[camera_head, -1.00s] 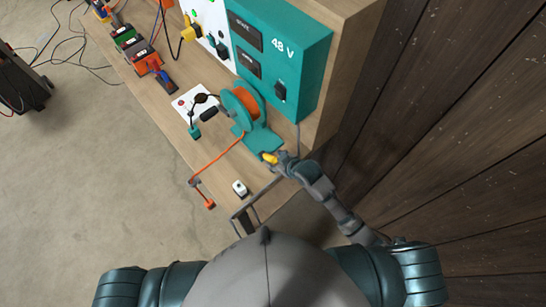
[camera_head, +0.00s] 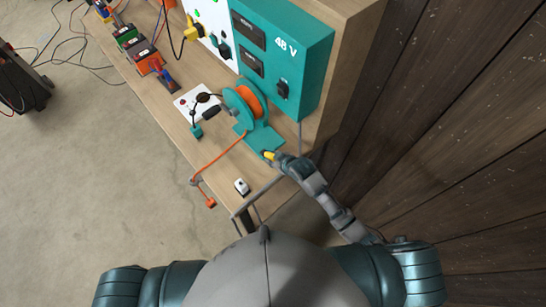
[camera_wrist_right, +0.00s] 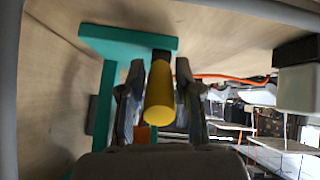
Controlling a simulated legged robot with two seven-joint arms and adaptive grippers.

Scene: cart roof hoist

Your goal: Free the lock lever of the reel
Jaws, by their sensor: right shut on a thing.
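The reel (camera_head: 243,106) has teal sides and an orange cord wound on it, and stands on a teal base (camera_head: 264,138) on the wooden bench. The yellow lock lever (camera_head: 268,155) is at the near end of that base. My right gripper (camera_head: 274,158) is at the lever. In the right wrist view the yellow lever (camera_wrist_right: 160,95) lies between the two fingers of the gripper (camera_wrist_right: 161,110), which is shut on it. The teal base (camera_wrist_right: 130,42) shows behind it. My left gripper is not in view.
The orange cord runs to an orange handle (camera_head: 210,202) near the bench edge, beside a small white device (camera_head: 242,187). A teal 48 V box (camera_head: 285,50) stands behind the reel. A wooden wall (camera_head: 450,130) is close on the right.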

